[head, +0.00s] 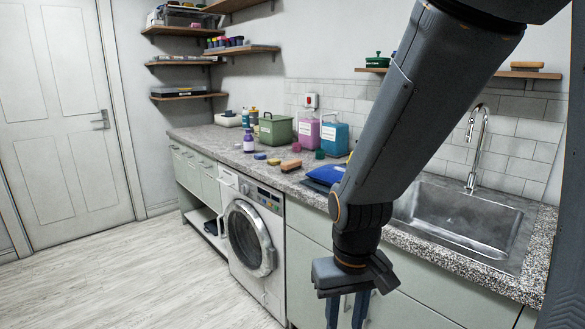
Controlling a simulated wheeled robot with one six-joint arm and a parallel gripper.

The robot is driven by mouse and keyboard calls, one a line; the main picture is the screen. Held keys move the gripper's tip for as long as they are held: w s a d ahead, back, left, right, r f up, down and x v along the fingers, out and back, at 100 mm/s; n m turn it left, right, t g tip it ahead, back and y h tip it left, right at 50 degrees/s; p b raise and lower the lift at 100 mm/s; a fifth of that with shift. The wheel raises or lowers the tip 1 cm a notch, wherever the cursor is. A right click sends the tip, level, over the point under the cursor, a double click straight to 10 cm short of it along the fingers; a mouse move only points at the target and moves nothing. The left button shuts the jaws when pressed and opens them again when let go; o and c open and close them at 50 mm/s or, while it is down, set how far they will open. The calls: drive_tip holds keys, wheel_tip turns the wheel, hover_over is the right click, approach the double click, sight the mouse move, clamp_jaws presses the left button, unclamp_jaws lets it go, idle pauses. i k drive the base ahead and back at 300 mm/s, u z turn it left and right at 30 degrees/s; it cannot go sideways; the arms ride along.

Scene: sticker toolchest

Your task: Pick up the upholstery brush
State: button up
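A small tan, brush-like block (291,165) lies on the counter, right of a small blue block and left of a blue folded item. A second tan, brush-like item (528,65) lies on the right wall shelf. I cannot tell from this view which one is the upholstery brush. My gripper (346,316) hangs in front of the cabinets, below counter height, pointing down. Its two fingers are apart with nothing seen between them; the tips are cut off by the bottom edge. My arm hides part of the counter and wall.
The speckled counter (195,133) holds a green bin (275,130), a pink container (308,133), a blue container (335,136) and a purple bottle (249,142). A sink (460,225) is at right. The washing machine (250,240) stands below. The floor (130,275) at left is clear.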

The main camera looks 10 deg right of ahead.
sight(289, 166)
drive_tip(key=u, duration=0.4)
drive_tip(key=k, duration=0.45)
drive_tip(key=u, duration=1)
drive_tip(key=i, duration=1.95)
drive_tip(key=z, duration=1.05)
drive_tip(key=i, duration=0.8)
drive_tip(key=z, duration=0.95)
